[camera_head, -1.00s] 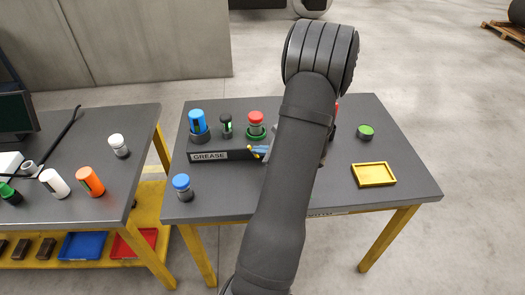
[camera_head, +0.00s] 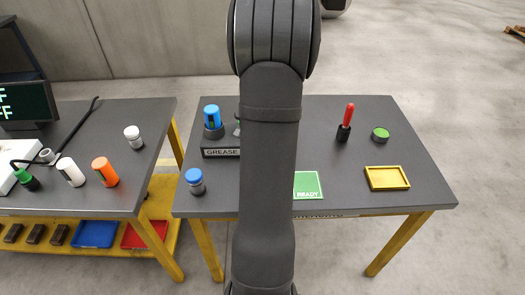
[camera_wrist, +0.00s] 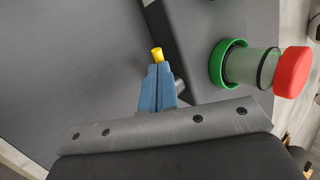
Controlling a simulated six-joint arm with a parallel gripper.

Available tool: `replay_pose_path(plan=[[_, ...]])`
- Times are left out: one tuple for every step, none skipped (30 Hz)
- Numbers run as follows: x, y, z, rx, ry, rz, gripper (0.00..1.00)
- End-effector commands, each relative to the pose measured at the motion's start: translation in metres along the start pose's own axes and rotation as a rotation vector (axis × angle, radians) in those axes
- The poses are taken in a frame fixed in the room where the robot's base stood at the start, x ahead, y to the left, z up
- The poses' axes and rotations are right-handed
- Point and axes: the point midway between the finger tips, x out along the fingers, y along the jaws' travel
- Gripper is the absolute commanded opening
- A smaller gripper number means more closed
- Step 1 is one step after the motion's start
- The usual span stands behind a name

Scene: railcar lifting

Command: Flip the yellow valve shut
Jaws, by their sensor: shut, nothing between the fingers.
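In the wrist view, a small yellow piece (camera_wrist: 157,54), which looks like the valve's handle, shows just past my fingertips, beside the edge of a dark block. My gripper (camera_wrist: 158,70) has its blue fingers together with nothing held between them. Its tips are close to the yellow piece; I cannot tell whether they touch it. A short grey cylinder (camera_wrist: 181,87) shows just right of the fingers. In the head view, my arm hides the gripper and the yellow piece.
A red-capped jar (camera_wrist: 262,68) in a green ring stands close right of my fingers. The GREASE rack (camera_head: 220,152) holds a blue-topped bottle (camera_head: 212,117).

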Motion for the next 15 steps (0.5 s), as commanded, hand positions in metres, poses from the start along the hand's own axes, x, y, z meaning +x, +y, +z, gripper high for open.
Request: replay_pose_path(plan=[[0.000, 0.000, 0.000, 0.001, 0.000, 0.000, 0.00], [0.000, 0.000, 0.000, 0.001, -0.001, 0.000, 0.00], [0.000, 0.000, 0.000, 0.001, -0.001, 0.000, 0.00], [0.000, 0.000, -0.001, 0.001, -0.001, 0.000, 0.00], [0.000, 0.000, -0.001, 0.002, -0.001, 0.000, 0.00], [0.000, 0.000, -0.002, 0.002, -0.001, 0.000, 0.00], [0.000, 0.000, -0.002, 0.002, -0.001, 0.000, 0.00], [0.001, 0.000, -0.003, 0.003, -0.001, 0.000, 0.00], [0.001, 0.000, -0.005, 0.003, -0.001, 0.000, 0.00], [0.001, 0.001, -0.006, 0.002, -0.001, 0.000, 0.00], [0.001, 0.001, -0.008, 0.002, -0.001, 0.000, 0.00], [0.002, 0.001, -0.010, 0.003, -0.001, 0.001, 0.00], [0.002, 0.001, -0.011, 0.004, -0.001, 0.001, 0.00], [0.002, 0.001, -0.013, 0.004, -0.001, 0.001, 0.00], [0.003, 0.002, -0.014, 0.004, -0.001, 0.001, 0.00]])
